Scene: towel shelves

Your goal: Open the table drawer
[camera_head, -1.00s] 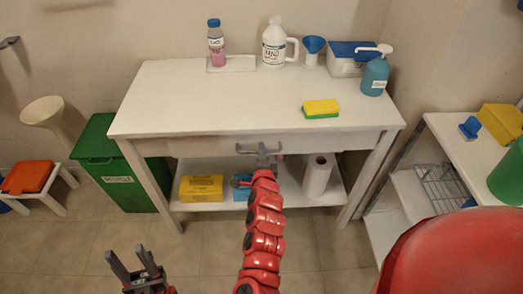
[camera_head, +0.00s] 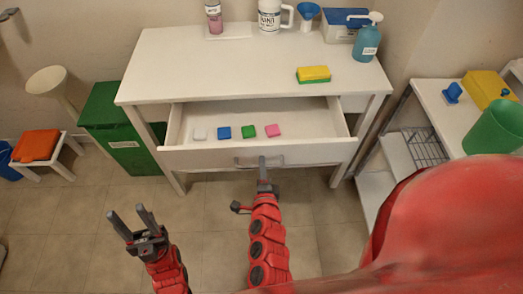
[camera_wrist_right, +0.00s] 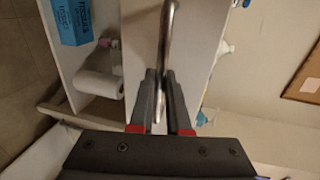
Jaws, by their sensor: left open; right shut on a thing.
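The white table (camera_head: 230,62) stands against the wall. Its drawer (camera_head: 215,158) is pulled well out toward me, and a row of small white, blue, green and pink blocks lies inside it. The metal drawer handle (camera_head: 260,161) is on the drawer front. My right gripper (camera_head: 263,170) is shut on the handle at its middle. In the right wrist view the handle (camera_wrist_right: 168,50) runs between the two fingers of the right gripper (camera_wrist_right: 160,90). My left gripper (camera_head: 134,222) is open and empty, in front of the table at lower left.
A yellow and green sponge (camera_head: 313,75), a teal pump bottle (camera_head: 366,42) and other bottles stand on the tabletop. A green bin (camera_head: 115,125) is left of the table. A white shelf (camera_head: 430,105) is at right. Floor in front is clear.

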